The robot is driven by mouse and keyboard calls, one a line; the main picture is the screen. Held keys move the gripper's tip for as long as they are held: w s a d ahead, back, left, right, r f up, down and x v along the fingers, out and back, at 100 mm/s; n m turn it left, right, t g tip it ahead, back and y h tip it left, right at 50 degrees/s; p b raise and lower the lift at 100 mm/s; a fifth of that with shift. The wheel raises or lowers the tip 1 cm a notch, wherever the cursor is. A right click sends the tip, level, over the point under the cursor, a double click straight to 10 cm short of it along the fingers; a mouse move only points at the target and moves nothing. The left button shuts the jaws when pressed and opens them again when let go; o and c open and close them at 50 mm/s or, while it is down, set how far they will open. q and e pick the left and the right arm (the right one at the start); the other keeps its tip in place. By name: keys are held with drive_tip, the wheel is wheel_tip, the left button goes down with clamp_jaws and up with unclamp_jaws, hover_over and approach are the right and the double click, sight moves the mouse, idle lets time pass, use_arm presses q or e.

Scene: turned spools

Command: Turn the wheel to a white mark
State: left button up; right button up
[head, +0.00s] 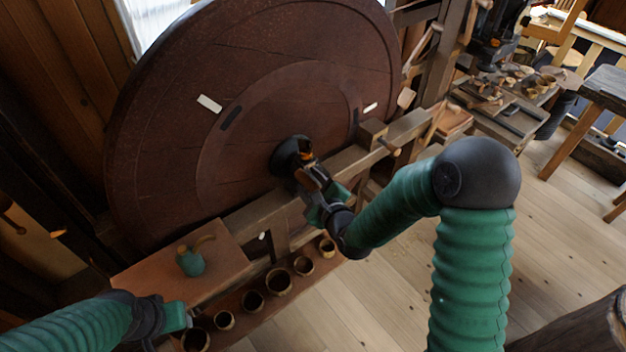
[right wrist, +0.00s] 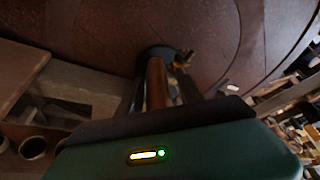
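A large dark brown wooden wheel (head: 250,60) stands upright, with a dark hub (head: 287,158) low on its face. One white mark (head: 209,103) is on its upper left face and another white mark (head: 370,107) is at its right. My right gripper (head: 308,170) is at the hub. In the right wrist view its fingers (right wrist: 163,88) stand apart on either side of a brown wooden handle (right wrist: 157,82), with a gap showing on the right. Whether the left finger touches the handle is unclear. My left gripper (head: 178,322) is low at the left, away from the wheel, its fingers unclear.
A wooden beam (head: 345,160) crosses in front of the wheel's lower part. A board (head: 190,268) with a green-bodied tool (head: 190,260) is at the left, above a row of several wooden cups (head: 252,301). A cluttered bench (head: 500,110) stands at the right.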

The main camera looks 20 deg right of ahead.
drive_tip(key=shift+w+d, duration=0.1)
drive_tip(key=shift+w, duration=0.15)
drive_tip(key=shift+r, duration=0.1)
drive_tip(key=shift+d+r, duration=0.15)
drive_tip(key=shift+d, duration=0.05)
drive_tip(key=shift+s+r, duration=0.15)
drive_tip(key=shift+r, duration=0.05)
drive_tip(key=p+v, duration=0.3)
drive_tip(key=v, duration=0.2)
drive_tip(key=shift+r, duration=0.2)
drive_tip(key=p+v, duration=0.3)
drive_tip(key=p, duration=0.2)
drive_tip(key=p+v, duration=0.4)
drive_tip(key=p, duration=0.1)
drive_tip(key=f+p+v, duration=0.1)
drive_tip(key=p+v, duration=0.3)
drive_tip(key=p, duration=0.2)
drive_tip(key=shift+s+a+f, duration=0.1)
drive_tip(key=shift+s, duration=0.25)
